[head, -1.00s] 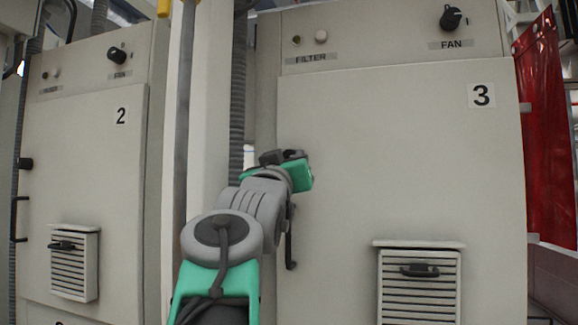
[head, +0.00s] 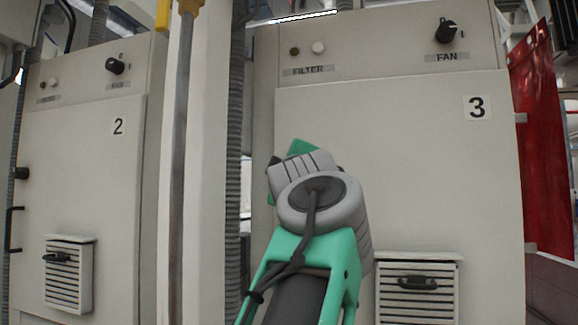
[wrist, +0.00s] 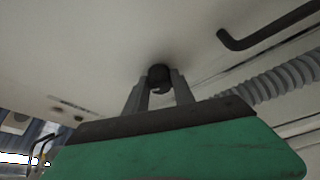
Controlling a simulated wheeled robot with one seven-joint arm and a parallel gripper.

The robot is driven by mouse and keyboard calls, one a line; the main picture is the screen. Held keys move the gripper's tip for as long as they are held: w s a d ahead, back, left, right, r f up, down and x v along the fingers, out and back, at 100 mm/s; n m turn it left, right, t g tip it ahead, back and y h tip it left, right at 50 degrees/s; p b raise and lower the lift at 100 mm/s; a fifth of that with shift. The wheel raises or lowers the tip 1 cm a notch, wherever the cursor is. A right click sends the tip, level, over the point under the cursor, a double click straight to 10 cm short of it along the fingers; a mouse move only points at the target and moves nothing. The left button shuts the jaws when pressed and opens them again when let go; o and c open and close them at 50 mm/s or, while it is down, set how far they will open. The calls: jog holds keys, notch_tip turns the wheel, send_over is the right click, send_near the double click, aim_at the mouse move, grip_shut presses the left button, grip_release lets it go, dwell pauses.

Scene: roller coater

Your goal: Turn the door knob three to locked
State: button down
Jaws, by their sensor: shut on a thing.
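The door of cabinet three (head: 400,175) is a flat beige panel marked "3", closed as far as I see. In the wrist view its small black knob (wrist: 159,73) sits between the two grey fingers of my gripper (wrist: 158,88). The fingers are shut on the knob, one on each side. In the head view my arm covers the knob and my fingertips. How far the knob is turned is unclear.
A black bent door handle (wrist: 262,30) and a corrugated hose (wrist: 280,80) lie close by in the wrist view. Cabinet two (head: 80,190) stands left beyond a pale post (head: 208,160). A louvred vent (head: 417,290) juts out at lower right.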

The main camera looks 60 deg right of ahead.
jog(key=n+p, duration=0.1)
jog(key=n+y+p, duration=0.1)
jog(key=n, duration=0.1)
jog(key=n+y, duration=0.1)
jog(key=n, duration=0.1)
jog(key=shift+r+p, duration=0.3)
jog(key=shift+p, duration=0.1)
jog(key=c, duration=1.1)
grip_release()
jog(key=shift+f, duration=0.1)
jog(key=shift+o, duration=0.2)
jog(key=v, duration=0.8)
